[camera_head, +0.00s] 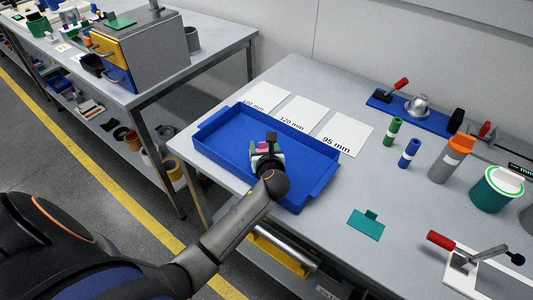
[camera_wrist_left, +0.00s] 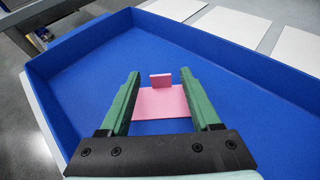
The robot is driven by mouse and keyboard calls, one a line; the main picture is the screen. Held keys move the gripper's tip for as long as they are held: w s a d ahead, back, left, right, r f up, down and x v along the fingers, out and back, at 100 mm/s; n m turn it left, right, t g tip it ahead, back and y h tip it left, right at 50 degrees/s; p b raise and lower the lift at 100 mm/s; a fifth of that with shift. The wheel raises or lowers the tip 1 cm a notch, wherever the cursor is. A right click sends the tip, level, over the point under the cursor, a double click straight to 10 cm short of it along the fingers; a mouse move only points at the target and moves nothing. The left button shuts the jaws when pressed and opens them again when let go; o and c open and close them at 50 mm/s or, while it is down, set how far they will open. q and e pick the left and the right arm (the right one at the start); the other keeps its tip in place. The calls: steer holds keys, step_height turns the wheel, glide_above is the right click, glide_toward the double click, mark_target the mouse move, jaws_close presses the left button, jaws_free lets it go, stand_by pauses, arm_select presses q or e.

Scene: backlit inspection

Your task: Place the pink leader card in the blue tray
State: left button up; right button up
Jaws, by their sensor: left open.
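The pink leader card (camera_wrist_left: 162,103) lies flat on the floor of the blue tray (camera_wrist_left: 78,95), with its small raised tab (camera_wrist_left: 161,80) standing up, in the left wrist view. In the head view my left gripper (camera_head: 266,150) is over the middle of the blue tray (camera_head: 222,150) and hides most of the card. My right gripper is not in view.
White sheets marked 120 mm (camera_head: 299,116) and 95 mm (camera_head: 345,135) lie behind the tray. A teal card with a tab (camera_head: 366,225) lies to its right. Green (camera_head: 393,131) and blue (camera_head: 409,153) cylinders and a red-handled clamp (camera_head: 475,262) stand farther right.

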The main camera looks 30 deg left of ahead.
arm_select(q)
steer(key=p+v, duration=0.1)
steer(key=v, duration=0.8)
steer(key=shift+s+d, duration=0.15)
steer(key=shift+s, duration=0.05)
